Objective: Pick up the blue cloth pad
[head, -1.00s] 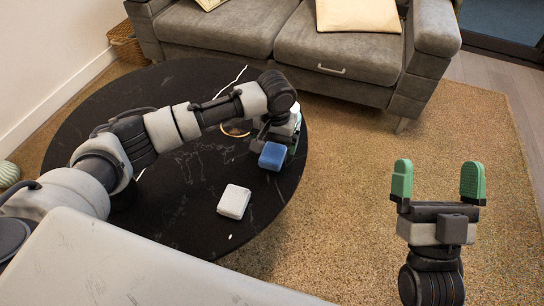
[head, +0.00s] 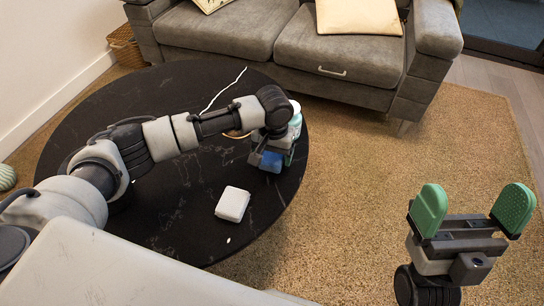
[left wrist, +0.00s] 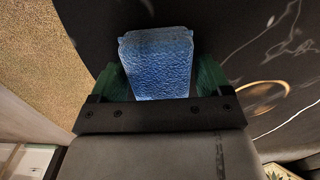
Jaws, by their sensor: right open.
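The blue cloth pad (head: 271,161) is at the right edge of the round black table, partly covered by my left gripper (head: 276,152) in the head view. My right gripper (head: 472,212) is open and empty over the rug at right.
The black table (head: 165,225) carries a white box (head: 232,204), a white cable and a gold ring-like item (head: 236,134). A white rounded thing (head: 295,107) stands just behind my left gripper. A grey sofa (head: 350,55) is behind; the tan rug (head: 350,200) is clear.

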